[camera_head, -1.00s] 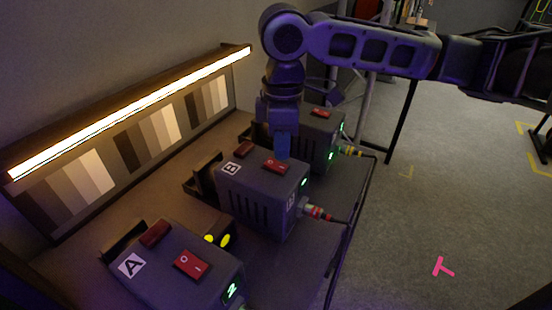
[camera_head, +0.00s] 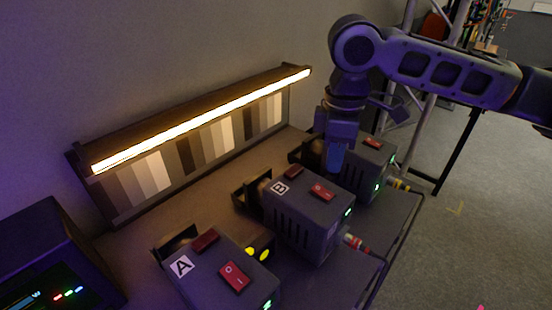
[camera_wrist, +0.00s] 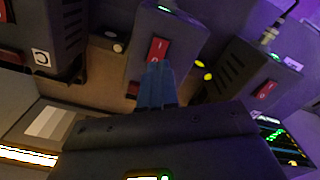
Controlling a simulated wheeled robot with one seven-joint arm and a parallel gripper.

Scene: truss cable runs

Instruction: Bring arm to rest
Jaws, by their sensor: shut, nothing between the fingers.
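My arm reaches in from the right in the head view and bends down at the wrist. My gripper (camera_head: 334,160) points down with its blue fingers together and nothing between them. In the head view it appears just behind box B (camera_head: 305,222) and in front of the rear box (camera_head: 368,170); its exact height is unclear. In the wrist view the blue fingers of my gripper (camera_wrist: 158,68) lie side by side, overlapping the lower end of a red rocker switch (camera_wrist: 158,48) in the picture. Whether they touch anything cannot be told.
Box A (camera_head: 215,270) stands at the front, with yellow round buttons (camera_head: 257,251) near it. A lit bar (camera_head: 205,120) over grey-shade panels runs along the wall. A dark console (camera_head: 55,255) is at left. Cables and truss poles (camera_head: 460,20) stand right; open floor (camera_head: 470,205) lies beyond.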

